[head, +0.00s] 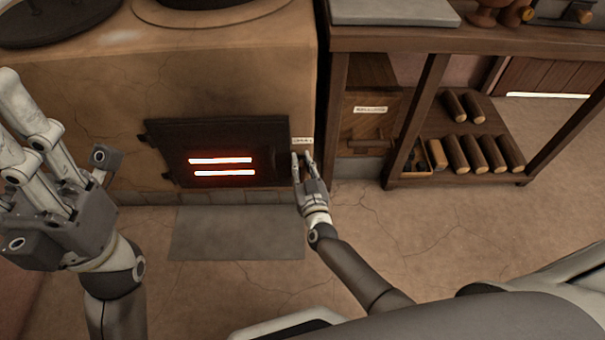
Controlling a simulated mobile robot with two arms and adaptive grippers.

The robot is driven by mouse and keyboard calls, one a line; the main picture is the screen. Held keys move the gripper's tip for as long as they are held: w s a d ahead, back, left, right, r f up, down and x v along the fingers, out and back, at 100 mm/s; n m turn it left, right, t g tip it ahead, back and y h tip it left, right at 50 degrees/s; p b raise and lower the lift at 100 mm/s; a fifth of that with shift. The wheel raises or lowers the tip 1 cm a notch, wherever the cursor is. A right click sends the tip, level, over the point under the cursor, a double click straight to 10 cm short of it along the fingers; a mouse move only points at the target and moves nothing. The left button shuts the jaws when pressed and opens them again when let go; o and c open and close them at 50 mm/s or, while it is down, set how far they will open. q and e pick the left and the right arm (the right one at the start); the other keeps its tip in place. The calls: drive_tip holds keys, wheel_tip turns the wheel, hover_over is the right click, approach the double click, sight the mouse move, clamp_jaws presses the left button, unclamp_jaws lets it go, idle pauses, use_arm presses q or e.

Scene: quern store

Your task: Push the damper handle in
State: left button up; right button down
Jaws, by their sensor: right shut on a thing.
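The clay stove (215,65) stands at the upper left, with a dark metal fire door (222,135) in its front. A small pale label (302,141) sits on the stove front just right of the door. My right gripper (303,157) is right below this label, shut on the damper handle. The fingers hide most of the handle, so I cannot tell how far out it stands. My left gripper (55,125) is at the left edge, raised near the camera, open and empty, with its fingers spread.
A grey mat (237,233) lies on the floor before the stove. A wooden bench (470,42) stands to the right, with a labelled wooden box (368,122) and several logs (475,153) on its lower shelf. Two red slots glow in the fire door. The floor at right is clear.

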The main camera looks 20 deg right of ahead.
drive_tip(key=shift+w+d+r, duration=0.15)
drive_tip(key=c, duration=1.6)
unclamp_jaws()
drive_tip(key=o, duration=0.3)
drive_tip(key=shift+w, duration=0.1)
drive_tip(key=shift+s+f, duration=0.2)
drive_tip(key=shift+s, duration=0.45)
drive_tip(key=s+a, duration=0.1)
drive_tip(key=s, duration=0.9)
drive_tip(key=shift+s, duration=0.4)
drive_tip(key=shift+r, duration=0.15)
